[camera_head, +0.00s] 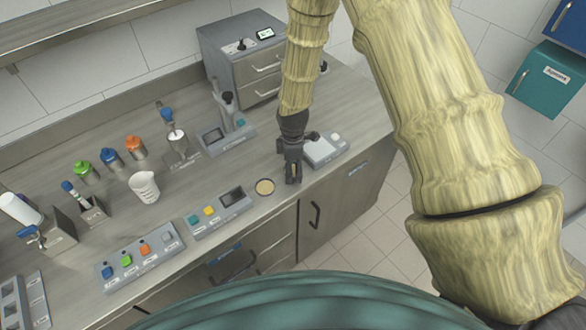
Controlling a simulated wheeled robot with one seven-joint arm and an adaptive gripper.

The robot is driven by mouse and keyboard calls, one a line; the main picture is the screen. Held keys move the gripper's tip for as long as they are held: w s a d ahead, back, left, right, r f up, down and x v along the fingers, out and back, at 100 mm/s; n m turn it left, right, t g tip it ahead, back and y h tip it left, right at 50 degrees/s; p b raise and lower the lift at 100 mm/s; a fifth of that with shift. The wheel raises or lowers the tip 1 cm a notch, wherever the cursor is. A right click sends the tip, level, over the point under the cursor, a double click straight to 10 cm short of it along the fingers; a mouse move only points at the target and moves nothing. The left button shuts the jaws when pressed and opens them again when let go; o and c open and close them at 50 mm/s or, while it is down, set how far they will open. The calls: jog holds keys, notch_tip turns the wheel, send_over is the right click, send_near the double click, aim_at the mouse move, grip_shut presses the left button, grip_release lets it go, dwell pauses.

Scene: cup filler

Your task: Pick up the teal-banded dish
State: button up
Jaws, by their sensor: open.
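A small round dish (265,187) with a tan top lies flat near the front edge of the counter; no teal band can be made out on it at this size. My gripper (293,180) hangs from my arm just to the right of the dish, pointing down, open and apart from it. Nothing shows between the fingers, though they are small and dark here.
A control panel with a dark screen (219,212) is left of the dish. A grey device (326,149) is right of my gripper. A white cup (144,187), coloured-lid jars (111,159) and a button panel (140,258) stand left. The counter behind the dish is clear.

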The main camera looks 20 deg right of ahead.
jog(key=c, duration=1)
